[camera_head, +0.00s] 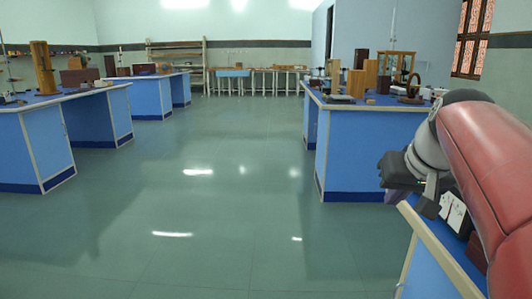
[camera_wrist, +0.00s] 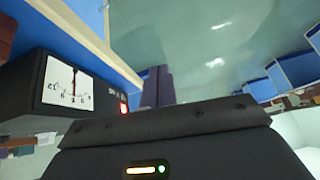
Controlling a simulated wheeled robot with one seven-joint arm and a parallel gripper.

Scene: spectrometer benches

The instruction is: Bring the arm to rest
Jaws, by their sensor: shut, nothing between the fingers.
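My arm reaches in from the right edge of the head view, with a red link and a grey wrist. My gripper (camera_head: 391,196) hangs at its end, beside the near right bench (camera_head: 440,262) and over the aisle side of it. In the wrist view the dark fingers of my gripper (camera_wrist: 157,86) stand close together with nothing between them. The gripper is shut and empty. Its black body fills the bottom of that view.
A black meter box (camera_wrist: 40,85) with a white dial and red lamp is close to my gripper, left in the wrist view. A blue bench (camera_head: 370,150) with wooden apparatus stands beyond the arm. Another bench (camera_head: 30,145) stands left. The green floor (camera_head: 220,200) between is clear.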

